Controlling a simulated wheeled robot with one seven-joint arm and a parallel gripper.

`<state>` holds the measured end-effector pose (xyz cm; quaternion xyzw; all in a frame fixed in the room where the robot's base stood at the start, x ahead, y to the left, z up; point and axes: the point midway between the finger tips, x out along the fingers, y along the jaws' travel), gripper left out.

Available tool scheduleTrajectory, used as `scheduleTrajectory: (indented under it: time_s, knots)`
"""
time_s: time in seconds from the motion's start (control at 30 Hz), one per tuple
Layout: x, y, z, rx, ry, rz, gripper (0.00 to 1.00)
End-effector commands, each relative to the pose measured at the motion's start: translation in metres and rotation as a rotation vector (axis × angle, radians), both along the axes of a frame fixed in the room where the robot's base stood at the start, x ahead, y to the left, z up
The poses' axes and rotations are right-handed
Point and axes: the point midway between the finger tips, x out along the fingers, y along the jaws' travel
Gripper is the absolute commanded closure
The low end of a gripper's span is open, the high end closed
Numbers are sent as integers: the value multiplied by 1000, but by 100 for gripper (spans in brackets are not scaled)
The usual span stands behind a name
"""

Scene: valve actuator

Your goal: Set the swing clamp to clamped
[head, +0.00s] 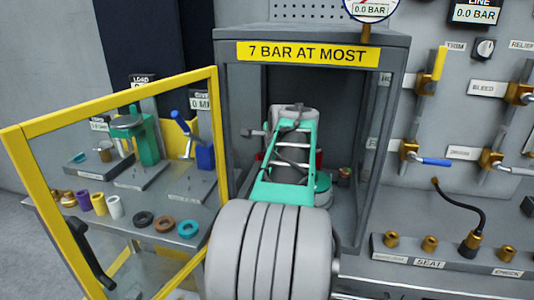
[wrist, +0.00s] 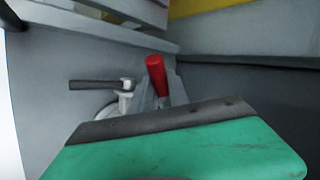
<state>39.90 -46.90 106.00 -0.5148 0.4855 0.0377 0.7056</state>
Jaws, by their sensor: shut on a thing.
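My gripper (head: 291,128) reaches into the grey open-fronted cabinet, and my arm blocks much of the view. In the wrist view its green part with a dark edge (wrist: 165,125) fills the bottom. A red handle (wrist: 157,72) stands up right behind that edge. Its lower end is hidden, and so is the grip itself; the handle is the only graspable thing seen at the gripper. A dark bar on a light grey post (wrist: 98,85) lies left of the handle and looks like the swing clamp's arm. Whether it is clamped cannot be told.
The yellow-framed door (head: 113,104) stands open at the left. The cabinet's side posts (head: 384,150) and roof (head: 312,38) close around my arm. A bench with parts (head: 185,205) is seen through the door. Valves and a seat rack (head: 447,255) are at the right.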

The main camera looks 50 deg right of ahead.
Motion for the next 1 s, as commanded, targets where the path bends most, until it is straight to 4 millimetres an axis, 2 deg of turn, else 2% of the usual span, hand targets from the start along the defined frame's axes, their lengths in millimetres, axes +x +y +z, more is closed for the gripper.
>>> scheduleTrajectory:
  time_s: [0.2,0.33,0.47,0.73,0.77,1.0]
  knots:
    - [-43,10,9,7,3,202,100]
    - [-58,14,6,6,2,304,100]
    - [-64,16,2,2,-1,349,100]
    - [-64,17,0,0,-1,354,100]
    - [-64,17,0,0,-1,354,78]
    - [-63,17,0,0,-1,354,59]
